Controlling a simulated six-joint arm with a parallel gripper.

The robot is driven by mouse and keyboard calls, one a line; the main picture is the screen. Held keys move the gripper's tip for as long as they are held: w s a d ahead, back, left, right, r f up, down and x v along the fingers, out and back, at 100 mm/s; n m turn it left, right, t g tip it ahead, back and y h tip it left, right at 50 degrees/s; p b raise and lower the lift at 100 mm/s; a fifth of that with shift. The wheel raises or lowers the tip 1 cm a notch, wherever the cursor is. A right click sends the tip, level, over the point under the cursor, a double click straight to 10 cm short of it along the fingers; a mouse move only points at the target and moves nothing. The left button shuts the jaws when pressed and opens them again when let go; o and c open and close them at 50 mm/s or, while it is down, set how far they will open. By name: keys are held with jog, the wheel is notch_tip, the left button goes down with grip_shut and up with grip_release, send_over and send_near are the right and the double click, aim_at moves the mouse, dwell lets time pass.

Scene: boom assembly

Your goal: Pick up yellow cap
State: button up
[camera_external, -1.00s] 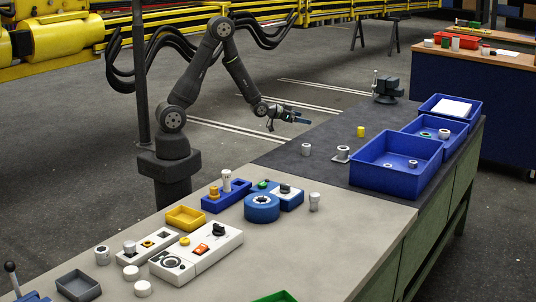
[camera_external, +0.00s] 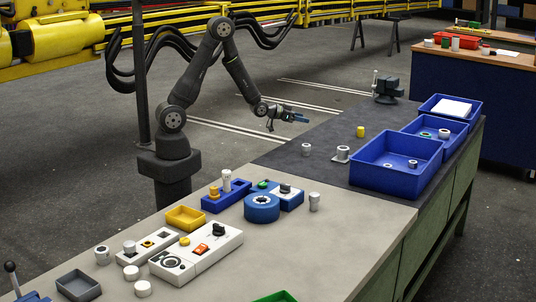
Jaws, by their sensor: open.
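A small yellow cylinder (camera_external: 360,132), which looks like the yellow cap, stands on the dark part of the bench, to the right of my gripper. My gripper (camera_external: 296,118) is open and empty, held in the air over the far left edge of the dark bench, apart from every cap. The gap between its fingers is too small to see clearly.
Blue bins (camera_external: 390,184) line the right side of the bench. A dark vise (camera_external: 387,88) stands at the far end. Grey cylinders (camera_external: 306,149) stand on the dark surface.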

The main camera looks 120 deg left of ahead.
jog(key=m+g+h, duration=0.2)
jog(key=g+h, duration=0.2)
jog(key=h, duration=0.3)
send_near(359, 128)
jog(key=a+f, duration=0.1)
jog(key=f, duration=0.1)
jog(key=w+a+f, duration=0.1)
jog(key=a+f, duration=0.1)
jog(key=shift+w, duration=0.2)
jog(key=shift+d+x, duration=0.1)
jog(key=shift+x, duration=0.8)
jog(key=shift+d+x, duration=0.15)
jog(key=shift+x, duration=1.85)
jog(key=c, duration=1)
jog(key=shift+c, duration=0.2)
